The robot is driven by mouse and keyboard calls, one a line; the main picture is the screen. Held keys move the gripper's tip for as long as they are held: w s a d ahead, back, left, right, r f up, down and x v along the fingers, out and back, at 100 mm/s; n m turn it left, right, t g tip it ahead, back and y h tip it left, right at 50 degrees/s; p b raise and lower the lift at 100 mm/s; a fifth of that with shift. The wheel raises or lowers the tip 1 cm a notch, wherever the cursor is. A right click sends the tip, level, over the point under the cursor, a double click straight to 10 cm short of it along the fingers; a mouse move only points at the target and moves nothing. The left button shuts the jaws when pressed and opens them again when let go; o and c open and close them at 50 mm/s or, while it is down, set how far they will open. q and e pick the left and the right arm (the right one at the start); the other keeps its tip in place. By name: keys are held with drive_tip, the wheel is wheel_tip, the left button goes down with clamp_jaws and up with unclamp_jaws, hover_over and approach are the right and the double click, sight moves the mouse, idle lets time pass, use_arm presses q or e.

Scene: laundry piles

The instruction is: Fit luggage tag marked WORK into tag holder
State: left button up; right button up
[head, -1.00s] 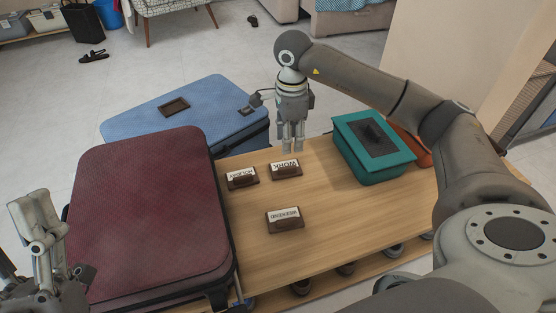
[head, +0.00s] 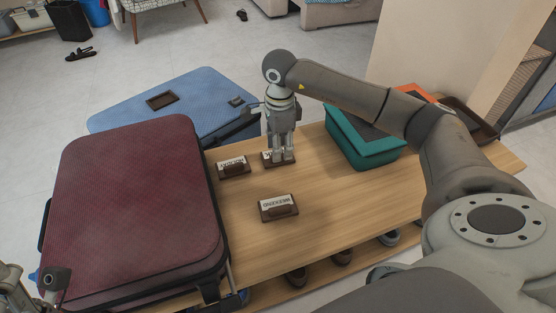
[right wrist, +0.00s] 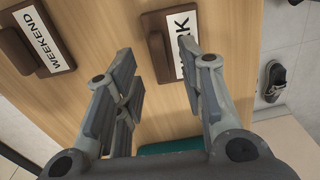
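The WORK tag (right wrist: 182,38), a white label with a brown raised grip on a brown base, lies on the wooden table. In the head view, my right gripper (head: 283,157) points down over it and hides part of it (head: 267,158). In the right wrist view, the right gripper (right wrist: 168,62) is open, with the tag's grip between its fingertips and no visible hold. A brown rectangular frame (head: 161,101), which looks like the tag holder, lies on the blue suitcase (head: 205,90). My left gripper (head: 35,285) is partly cut off at the lower left.
The HOLIDAY tag (head: 233,166) lies just left of the WORK tag, and the WEEKEND tag (head: 278,207) lies nearer. A dark red suitcase (head: 135,200) fills the left. A teal case (head: 360,143) stands right of my gripper. The near right tabletop (head: 370,195) is clear.

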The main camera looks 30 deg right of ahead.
wheel_tip(320, 180, down, 3)
drive_tip(key=shift+r, duration=0.3)
clamp_jaws()
